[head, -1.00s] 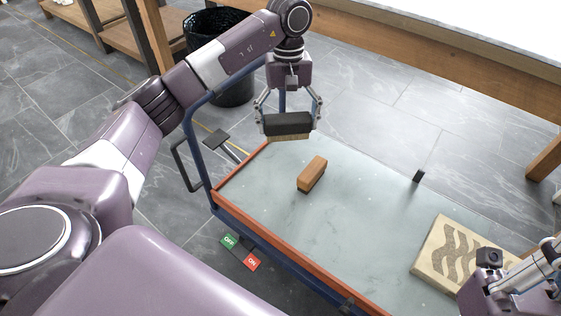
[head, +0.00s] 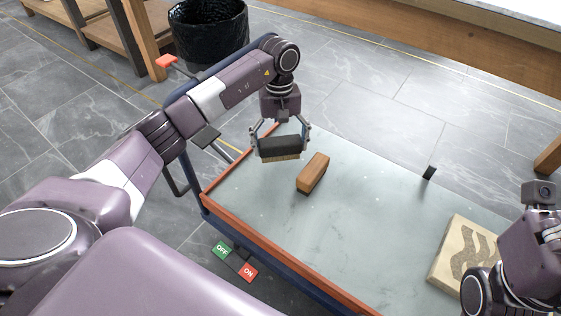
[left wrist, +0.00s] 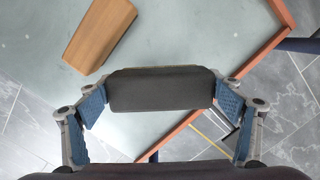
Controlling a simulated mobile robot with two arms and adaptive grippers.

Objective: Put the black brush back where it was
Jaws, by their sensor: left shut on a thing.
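The black brush (head: 280,146) has a dark block and pale bristles pointing down. My left gripper (head: 280,142) is shut on it, one finger at each end, and holds it over the far left part of the cart top (head: 300,235). In the left wrist view the black brush (left wrist: 161,90) spans between the two blue finger pads. I cannot tell exactly how high the bristles are above the surface. A brown wooden block (head: 313,173) lies on the cart top just right of the brush, apart from it. My right arm shows at the right edge; its fingertips are not visible.
A patterned pale slab (head: 455,250) lies at the right of the cart top. A small black piece (head: 429,172) is at the far edge. An orange-red rim (head: 270,255) borders the near side. A black bin (head: 208,35) stands on the floor behind. The middle surface is clear.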

